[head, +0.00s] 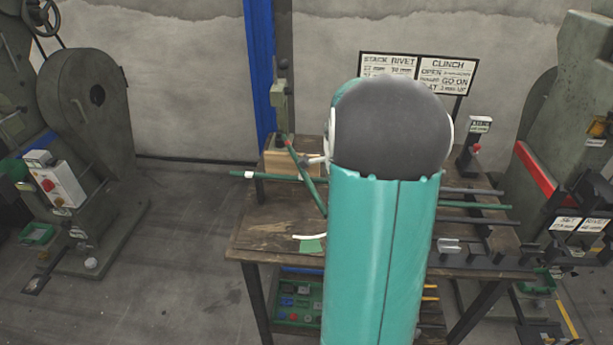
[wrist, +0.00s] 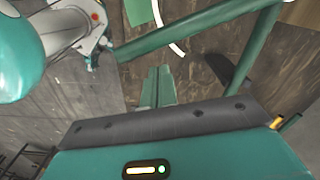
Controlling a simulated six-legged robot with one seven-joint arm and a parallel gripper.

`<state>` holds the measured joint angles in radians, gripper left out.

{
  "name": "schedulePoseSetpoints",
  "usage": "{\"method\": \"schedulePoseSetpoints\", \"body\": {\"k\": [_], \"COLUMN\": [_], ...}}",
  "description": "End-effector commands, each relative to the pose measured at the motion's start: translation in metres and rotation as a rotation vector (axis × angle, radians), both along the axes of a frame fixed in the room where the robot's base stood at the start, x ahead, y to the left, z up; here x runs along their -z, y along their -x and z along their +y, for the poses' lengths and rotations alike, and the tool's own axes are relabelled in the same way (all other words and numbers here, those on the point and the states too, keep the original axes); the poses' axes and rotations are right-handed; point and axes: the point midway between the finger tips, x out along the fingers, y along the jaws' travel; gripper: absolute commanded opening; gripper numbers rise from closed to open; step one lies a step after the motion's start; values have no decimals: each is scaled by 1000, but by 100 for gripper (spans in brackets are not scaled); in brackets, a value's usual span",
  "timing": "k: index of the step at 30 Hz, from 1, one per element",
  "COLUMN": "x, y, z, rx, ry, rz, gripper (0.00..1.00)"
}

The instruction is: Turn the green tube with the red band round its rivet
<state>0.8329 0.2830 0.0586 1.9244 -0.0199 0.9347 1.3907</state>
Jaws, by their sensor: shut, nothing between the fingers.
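The green tube with the red band (head: 306,178) slants across the bench top in the head view, its banded end at the upper left. Its lower end passes behind my arm, and its rivet is not clearly visible. In the wrist view two green tubes, one across the top (wrist: 190,33) and one down the right (wrist: 254,50), meet near the top right. No red band shows there, so I cannot tell which is which. My gripper (wrist: 159,72) is shut and empty, apart from both tubes in the picture. My arm hides it in the head view.
The wooden bench (head: 262,240) bears a white arc mark and a green patch (head: 312,246). A green tube with a white band (head: 248,175) sticks out past the left edge. A wooden block (head: 280,162) stands at the back. Grey bars lie at right.

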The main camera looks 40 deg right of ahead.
Motion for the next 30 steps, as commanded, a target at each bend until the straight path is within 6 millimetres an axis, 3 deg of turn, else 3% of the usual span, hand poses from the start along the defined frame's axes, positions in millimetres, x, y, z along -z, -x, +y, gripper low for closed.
{"method": "schedulePoseSetpoints", "body": {"k": [11, 30], "x": [-2, -57], "y": [1, 1], "z": [-3, -3], "rx": [0, -1], "ry": [1, 2], "rz": [0, -1], "gripper": [0, 0]}}
